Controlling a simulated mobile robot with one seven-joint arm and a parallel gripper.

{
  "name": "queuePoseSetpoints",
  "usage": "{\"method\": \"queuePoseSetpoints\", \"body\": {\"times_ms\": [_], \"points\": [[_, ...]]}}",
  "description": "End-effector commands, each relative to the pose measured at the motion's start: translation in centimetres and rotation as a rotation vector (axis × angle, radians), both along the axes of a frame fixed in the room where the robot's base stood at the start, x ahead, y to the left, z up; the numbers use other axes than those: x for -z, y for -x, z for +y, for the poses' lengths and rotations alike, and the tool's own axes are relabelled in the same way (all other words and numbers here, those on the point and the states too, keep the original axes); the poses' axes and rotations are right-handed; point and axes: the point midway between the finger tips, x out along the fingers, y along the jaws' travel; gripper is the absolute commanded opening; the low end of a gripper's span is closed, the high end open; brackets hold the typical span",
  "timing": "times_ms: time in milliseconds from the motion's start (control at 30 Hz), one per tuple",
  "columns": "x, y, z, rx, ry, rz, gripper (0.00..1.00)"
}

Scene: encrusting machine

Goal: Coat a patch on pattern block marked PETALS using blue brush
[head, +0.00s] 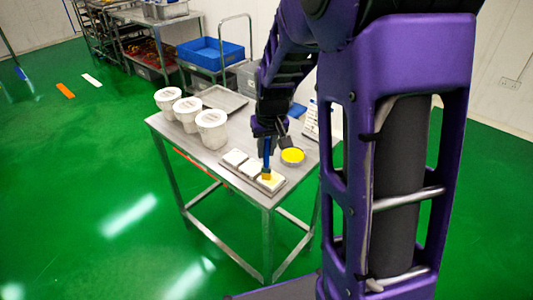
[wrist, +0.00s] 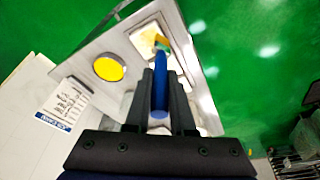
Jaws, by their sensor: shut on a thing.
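My gripper (head: 267,133) is shut on the blue brush (head: 266,158), which points down; in the wrist view the brush (wrist: 160,88) runs forward from between the fingers. Its yellow-orange tip is at the nearest of three pale pattern blocks (head: 277,184), seemingly touching its top. In the wrist view a yellow patch shows beside the tip on this block (wrist: 151,48). The other blocks, the middle one (head: 250,167) and the far one (head: 235,158), look plain white. I cannot read any block's marking. A round dish of yellow (head: 292,155) stands right of the blocks.
The blocks sit near the front edge of a steel table (head: 215,158). Three white tubs (head: 211,129) stand at its left and an empty metal tray (head: 222,98) behind. A white printed card (head: 311,121) stands at the right. A blue crate (head: 210,54) is on a trolley behind.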

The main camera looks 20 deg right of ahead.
Motion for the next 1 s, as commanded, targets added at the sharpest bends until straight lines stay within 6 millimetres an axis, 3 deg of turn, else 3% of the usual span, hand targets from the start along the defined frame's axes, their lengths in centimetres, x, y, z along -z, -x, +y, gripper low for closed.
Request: {"method": "queuePoseSetpoints", "body": {"times_ms": [500,1000], "points": [[-4.6,-0.6,-0.1,-0.002,0.001,-0.003,0.0],[-5.0,-0.6,-0.2,-0.002,0.001,-0.001,0.0]]}}
